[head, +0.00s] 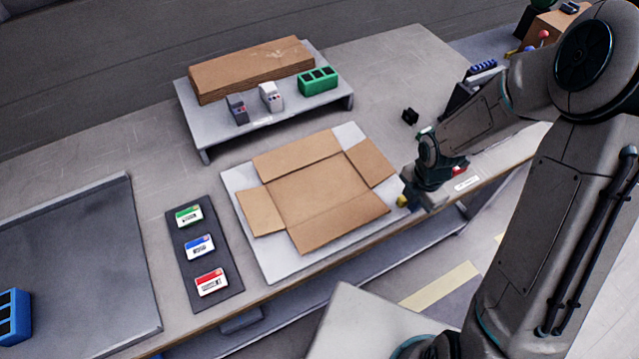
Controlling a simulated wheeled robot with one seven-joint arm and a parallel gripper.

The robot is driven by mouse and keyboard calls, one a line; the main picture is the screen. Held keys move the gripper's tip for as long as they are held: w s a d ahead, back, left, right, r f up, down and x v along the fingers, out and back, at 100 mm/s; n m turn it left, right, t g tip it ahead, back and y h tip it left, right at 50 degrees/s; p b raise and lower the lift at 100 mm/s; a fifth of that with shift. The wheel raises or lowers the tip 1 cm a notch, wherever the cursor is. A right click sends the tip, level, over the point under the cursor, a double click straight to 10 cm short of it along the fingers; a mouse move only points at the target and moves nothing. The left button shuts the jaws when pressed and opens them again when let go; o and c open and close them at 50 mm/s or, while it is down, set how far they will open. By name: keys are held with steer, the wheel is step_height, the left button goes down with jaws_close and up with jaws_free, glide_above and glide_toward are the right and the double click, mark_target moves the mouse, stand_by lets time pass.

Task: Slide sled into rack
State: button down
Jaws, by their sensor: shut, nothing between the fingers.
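My gripper (416,198) is at the right edge of the open cardboard box, near the table's front edge. It is shut, with nothing seen held in it. A small yellow piece (403,201) shows right beside the fingers; I cannot tell what it belongs to. I cannot pick out the sled or the rack for sure. A dark upright piece (457,99) stands behind my forearm, with a row of blue parts (482,67) near it. My arm partly hides this area.
The open cardboard box (318,193) lies on a light board (277,262). Behind it, a raised shelf (195,121) holds flat cardboard (250,70), two grey devices and a green bin (319,81). A dark mat (205,254) with three labelled cards and a grey tray (90,230) are left. A small black part (410,116) lies behind my gripper.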

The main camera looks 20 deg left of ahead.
steer(key=shift+w+a, duration=2.85)
steer(key=shift+a, duration=0.8)
steer(key=shift+w+a, duration=2.8)
steer(key=shift+a, duration=0.9)
steer(key=shift+w+a, duration=2.85)
steer(key=shift+a, duration=0.8)
steer(key=shift+d, duration=0.1)
steer(key=shift+s+d, duration=0.15)
steer(key=shift+s+d+r, duration=0.1)
steer(key=shift+s+d, duration=0.2)
steer(key=shift+d, duration=0.1)
step_height(320, 180, up, 7)
steer(key=p, duration=0.3)
steer(key=shift+p, duration=0.3)
